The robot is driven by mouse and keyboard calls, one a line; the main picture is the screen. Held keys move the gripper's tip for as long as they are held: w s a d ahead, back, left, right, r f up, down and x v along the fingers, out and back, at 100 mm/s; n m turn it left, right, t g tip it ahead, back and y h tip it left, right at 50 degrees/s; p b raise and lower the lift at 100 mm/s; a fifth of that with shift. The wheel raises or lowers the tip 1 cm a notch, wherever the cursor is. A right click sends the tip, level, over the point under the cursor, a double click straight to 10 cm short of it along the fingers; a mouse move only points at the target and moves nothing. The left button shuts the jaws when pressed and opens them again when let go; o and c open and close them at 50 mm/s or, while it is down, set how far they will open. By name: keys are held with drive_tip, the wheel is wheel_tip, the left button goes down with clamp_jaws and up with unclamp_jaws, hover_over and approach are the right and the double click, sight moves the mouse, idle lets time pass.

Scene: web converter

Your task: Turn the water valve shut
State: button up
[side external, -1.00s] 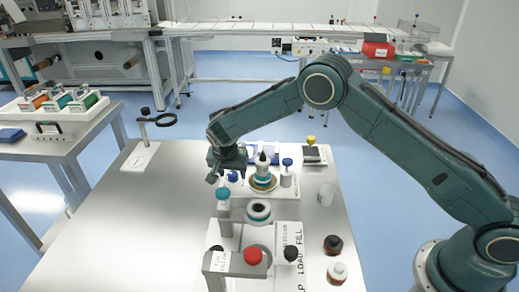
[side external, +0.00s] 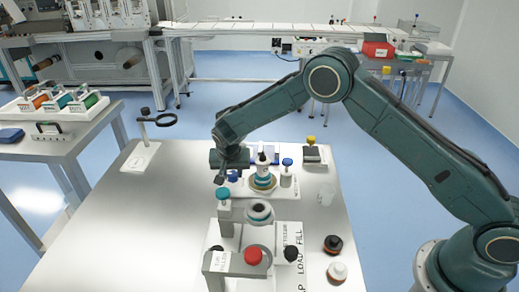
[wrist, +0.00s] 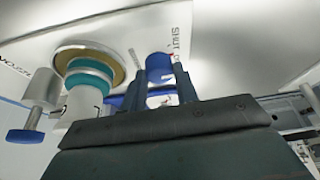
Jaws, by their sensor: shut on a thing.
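The water valve has a blue knob (side external: 233,177) on a white plate, left of a teal-collared fitting in the side view. In the wrist view the blue knob (wrist: 158,66) sits between my two fingers, beside printed text that reads "SHUT". My gripper (side external: 224,176) reaches down at the valve, and my gripper (wrist: 161,84) is shut on the blue knob in the wrist view. The dark wrist partly hides the knob in the side view. The knob's exact angle cannot be told.
The teal-collared fitting with a brass ring (side external: 263,183) stands just right of the valve. Beyond it is a blue-topped post (side external: 287,164).

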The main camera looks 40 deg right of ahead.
drive_tip(key=shift+n+t+y, duration=0.4)
drive_tip(key=shift+n+y, duration=0.2)
drive_tip(key=shift+n, duration=1.4)
drive_tip(key=o, duration=1)
drive_tip(key=shift+s+r, duration=0.1)
drive_tip(key=shift+r, duration=0.1)
drive_tip(key=v, duration=1.3)
drive_tip(key=shift+s+r, duration=0.15)
drive_tip(key=shift+r, duration=0.1)
